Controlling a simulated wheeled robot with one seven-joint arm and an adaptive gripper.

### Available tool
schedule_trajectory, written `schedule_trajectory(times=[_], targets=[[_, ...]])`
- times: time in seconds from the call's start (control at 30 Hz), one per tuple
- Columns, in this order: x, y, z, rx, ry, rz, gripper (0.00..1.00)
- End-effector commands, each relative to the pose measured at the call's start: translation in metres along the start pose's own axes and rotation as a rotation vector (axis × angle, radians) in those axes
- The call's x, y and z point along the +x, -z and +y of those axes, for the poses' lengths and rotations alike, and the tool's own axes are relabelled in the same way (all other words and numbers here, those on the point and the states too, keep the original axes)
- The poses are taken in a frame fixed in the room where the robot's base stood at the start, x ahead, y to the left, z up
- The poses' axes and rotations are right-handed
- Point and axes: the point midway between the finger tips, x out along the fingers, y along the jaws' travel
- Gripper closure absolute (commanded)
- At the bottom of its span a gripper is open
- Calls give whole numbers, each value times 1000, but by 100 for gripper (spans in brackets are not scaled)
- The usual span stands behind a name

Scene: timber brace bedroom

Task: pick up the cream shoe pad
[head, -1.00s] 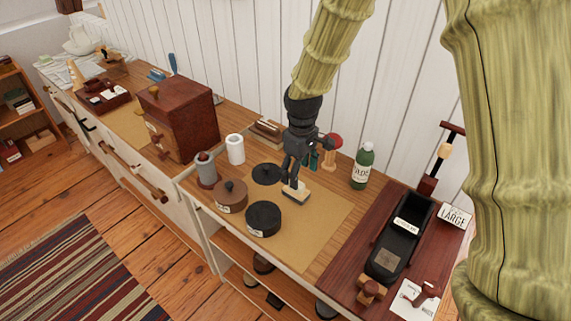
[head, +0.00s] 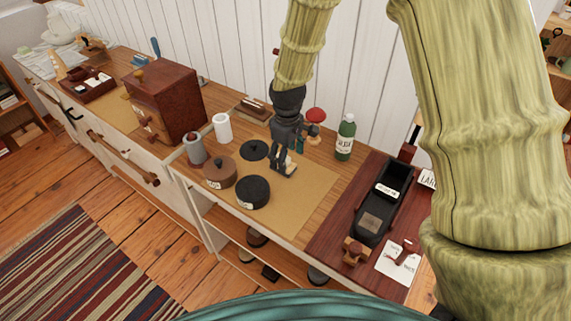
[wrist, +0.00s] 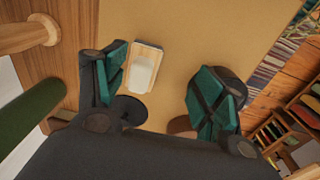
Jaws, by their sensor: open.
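The cream shoe pad, a pale block on a light wooden base, lies on the tan mat (head: 309,190). In the wrist view the cream shoe pad (wrist: 143,70) shows between my fingers, close beside the left one. In the head view my gripper (head: 281,168) hangs over the mat and hides part of the pad (head: 291,168). My gripper's teal-padded fingers (wrist: 165,88) are open and apart, with nothing held between them.
A black round tin (head: 252,192), a brown tin (head: 219,172) and a black disc (head: 254,150) lie left of my gripper. A green bottle (head: 345,138) and a red-topped wooden mushroom (head: 315,117) stand behind. A dark tray (head: 325,220) is at the right. The mat's front right is clear.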

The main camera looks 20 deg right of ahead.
Motion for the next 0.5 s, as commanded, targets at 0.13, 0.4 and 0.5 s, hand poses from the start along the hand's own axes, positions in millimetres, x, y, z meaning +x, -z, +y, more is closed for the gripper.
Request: schedule_trajectory(times=[0.13, 0.4, 0.5], targets=[[27, 13, 10, -1, 13, -16, 30], [40, 4, 3, 0, 2, -3, 30], [38, -3, -2, 0, -5, 7, 30]])
